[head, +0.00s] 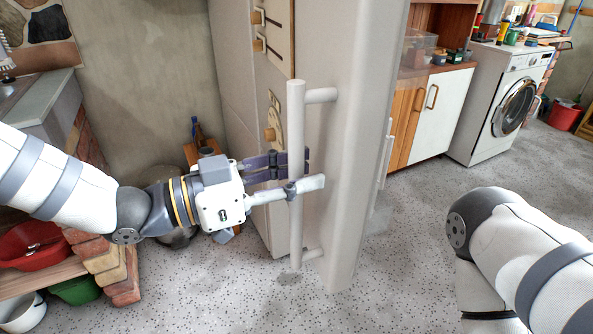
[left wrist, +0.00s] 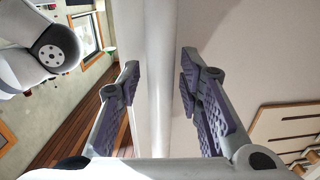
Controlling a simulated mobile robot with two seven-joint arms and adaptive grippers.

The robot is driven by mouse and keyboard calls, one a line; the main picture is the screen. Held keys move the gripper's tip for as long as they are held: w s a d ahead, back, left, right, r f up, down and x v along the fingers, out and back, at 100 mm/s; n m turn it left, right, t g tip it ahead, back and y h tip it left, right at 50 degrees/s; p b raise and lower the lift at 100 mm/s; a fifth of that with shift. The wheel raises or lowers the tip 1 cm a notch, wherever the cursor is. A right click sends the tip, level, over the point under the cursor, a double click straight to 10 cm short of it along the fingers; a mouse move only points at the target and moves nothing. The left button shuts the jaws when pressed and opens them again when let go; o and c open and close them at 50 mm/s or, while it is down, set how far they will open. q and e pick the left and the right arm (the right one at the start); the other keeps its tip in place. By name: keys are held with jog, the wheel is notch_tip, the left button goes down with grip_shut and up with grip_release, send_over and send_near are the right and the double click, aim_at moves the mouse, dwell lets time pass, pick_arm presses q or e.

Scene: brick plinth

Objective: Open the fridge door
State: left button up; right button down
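The white fridge door (head: 345,120) stands upright in the middle of the head view. A long vertical bar handle (head: 296,120) stands off its face on two short mounts. My left gripper (head: 309,171) reaches the lower half of the handle from the left, with its fingers on either side of the bar. In the left wrist view the handle (left wrist: 160,80) runs between the two finger pads, with a narrow gap to each pad, so the gripper is open around it. I cannot tell whether the door is ajar. My right gripper is out of view.
A cabinet with a white door (head: 438,115) and a washing machine (head: 502,102) stand at the back right. Bricks (head: 105,265), a red bowl (head: 35,245) and a wooden shelf are at the left.

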pick_arm(q)
jog(key=v, duration=1.2)
jog(key=shift+r, duration=0.1)
jog(key=s+a+f+n+y+p, duration=0.1)
jog(key=s+f+n+y, duration=0.25)
jog(key=f, duration=0.45)
jog(key=s+a+f+n+y, duration=0.1)
jog(key=s+f+n+y, duration=0.25)
jog(key=f, duration=0.45)
jog(key=s+a+f+n+y+p, duration=0.1)
jog(key=s+f+n+y, duration=0.2)
jog(key=f, duration=0.5)
jog(key=s+a+f+n+g+y, duration=0.1)
jog(key=s+a+f+g+y, duration=0.1)
jog(key=s, duration=0.6)
jog(key=s+a+f+n+g+y, duration=0.2)
jog(key=s+a, duration=0.3)
jog(key=s, duration=0.3)
jog(key=s+a+f+n+g+y, duration=0.1)
jog(key=s+a+f+g+y, duration=0.2)
jog(key=s, duration=0.6)
jog(key=shift+a+f+n+g+p, duration=0.4)
jog(key=shift+a+f+g, duration=0.15)
jog(key=shift+f, duration=0.25)
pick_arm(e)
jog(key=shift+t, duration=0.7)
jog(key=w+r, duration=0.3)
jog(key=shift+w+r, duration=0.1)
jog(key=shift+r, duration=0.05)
